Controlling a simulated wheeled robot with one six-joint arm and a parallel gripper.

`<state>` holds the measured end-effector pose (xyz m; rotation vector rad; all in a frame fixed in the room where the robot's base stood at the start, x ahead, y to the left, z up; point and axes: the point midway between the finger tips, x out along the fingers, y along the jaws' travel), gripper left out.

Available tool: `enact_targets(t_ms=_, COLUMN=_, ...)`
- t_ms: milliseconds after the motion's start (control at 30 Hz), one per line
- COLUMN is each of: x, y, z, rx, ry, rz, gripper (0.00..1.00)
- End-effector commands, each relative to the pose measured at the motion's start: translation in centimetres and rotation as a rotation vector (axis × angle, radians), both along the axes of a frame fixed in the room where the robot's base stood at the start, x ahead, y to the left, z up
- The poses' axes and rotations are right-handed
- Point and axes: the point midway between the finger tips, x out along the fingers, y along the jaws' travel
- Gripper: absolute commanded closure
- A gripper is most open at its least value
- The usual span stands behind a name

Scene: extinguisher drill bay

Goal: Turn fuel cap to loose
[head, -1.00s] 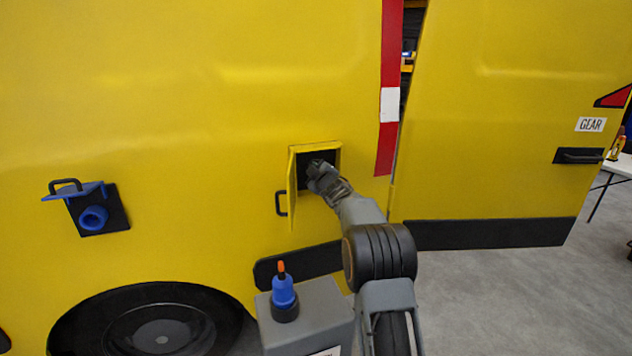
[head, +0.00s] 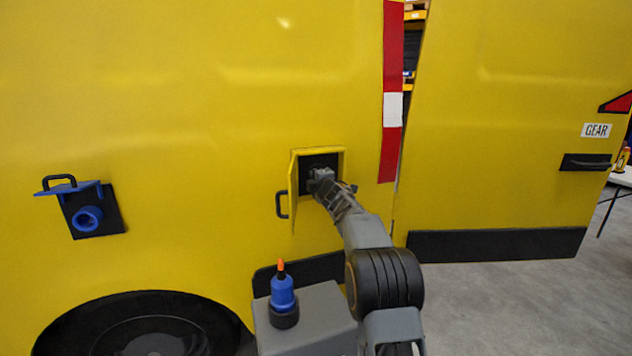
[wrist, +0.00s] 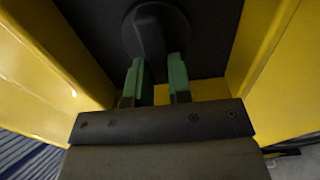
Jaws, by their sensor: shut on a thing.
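The fuel cap (wrist: 151,32) is a dark round cap with a raised grip bar, set in the dark recess behind the open yellow fuel door (head: 293,190). In the wrist view my gripper (wrist: 159,68) has its two green-tipped fingers on either side of the bar, shut on it. The bar looks close to upright in that view. In the head view my gripper (head: 321,180) reaches into the recess and hides the cap. No marking for loose or tight can be read.
A blue round socket (head: 88,219) with a raised blue flap is on the van side at left. A grey box (head: 310,318) holds a blue, orange-tipped plug (head: 282,290). A sliding door (head: 500,130) labelled GEAR stands slightly open at right. Grey floor is free at lower right.

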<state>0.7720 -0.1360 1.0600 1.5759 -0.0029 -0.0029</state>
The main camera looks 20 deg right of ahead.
Motion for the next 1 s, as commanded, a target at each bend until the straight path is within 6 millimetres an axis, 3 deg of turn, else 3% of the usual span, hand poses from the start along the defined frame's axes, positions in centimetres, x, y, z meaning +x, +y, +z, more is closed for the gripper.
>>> enact_targets(t_ms=533, x=-0.01, y=-0.06, z=-0.07, rx=-0.024, ry=0.001, rz=-0.001, gripper=1.00)
enact_targets(t_ms=567, x=-0.01, y=-0.06, z=-0.07, rx=-0.024, ry=0.001, rz=-0.001, gripper=0.80)
enact_targets(t_ms=700, x=-0.01, y=-0.05, z=-0.07, rx=-0.023, ry=0.001, rz=-0.001, gripper=0.67)
enact_targets(t_ms=833, x=0.00, y=-0.03, z=-0.06, rx=-0.022, ry=0.000, rz=0.000, gripper=0.55)
enact_targets(t_ms=1000, x=0.00, y=-0.02, z=-0.05, rx=-0.021, ry=0.000, rz=0.000, gripper=0.55)
